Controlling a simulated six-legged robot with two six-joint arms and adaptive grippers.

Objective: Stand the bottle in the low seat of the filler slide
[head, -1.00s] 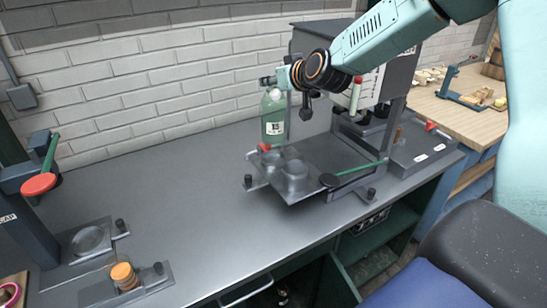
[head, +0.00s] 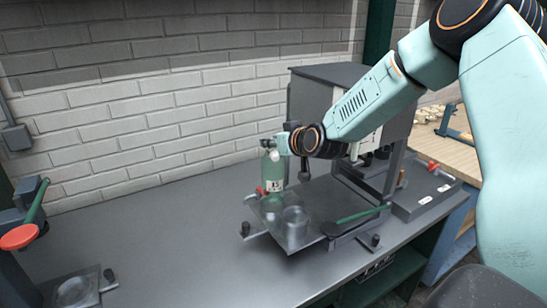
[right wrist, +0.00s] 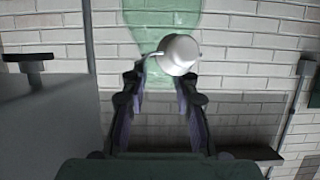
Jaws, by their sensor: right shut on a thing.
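The green bottle (head: 273,173) has a pale label and hangs about upright at the back left of the filler slide (head: 330,206). My right gripper (head: 280,144) is shut on its top from the right. In the right wrist view the gripper (right wrist: 160,88) has a finger on each side of the translucent green bottle (right wrist: 160,70), beside a white cap-like part (right wrist: 177,54). The slide carries a round clear-grey seat (head: 293,228) and another round shape behind it. I cannot tell whether the bottle's base touches the slide. My left gripper is not in view.
The dark filler housing (head: 330,95) stands behind and right of the slide. The bench (head: 170,230) between is clear.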

